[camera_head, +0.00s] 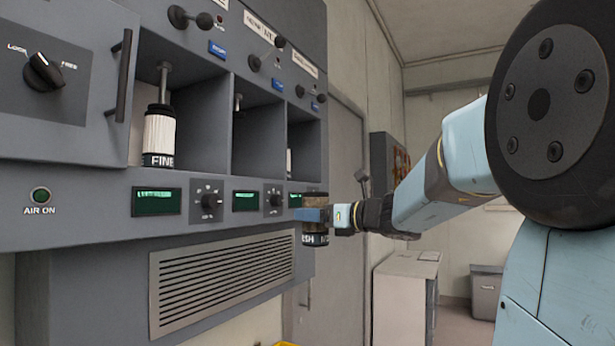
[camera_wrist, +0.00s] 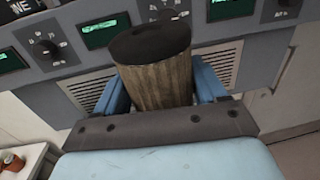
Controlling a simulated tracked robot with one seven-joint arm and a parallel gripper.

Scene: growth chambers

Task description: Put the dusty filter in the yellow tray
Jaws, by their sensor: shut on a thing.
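My gripper (camera_head: 318,215) is shut on the dusty filter (camera_head: 315,198), a brown, dirty cylinder with a black band carrying white letters at its lower end. It is held in the air in front of the cabinet's lower right part. In the wrist view the filter (camera_wrist: 157,80) shows its dark round top and grimy pleated side between the blue fingers of my gripper (camera_wrist: 160,92). A thin yellow edge (camera_head: 285,344) shows at the bottom of the head view; it may be the yellow tray, most of which is out of frame.
The middle bay (camera_head: 258,140) looks empty. A vent grille (camera_head: 222,280) lies below.

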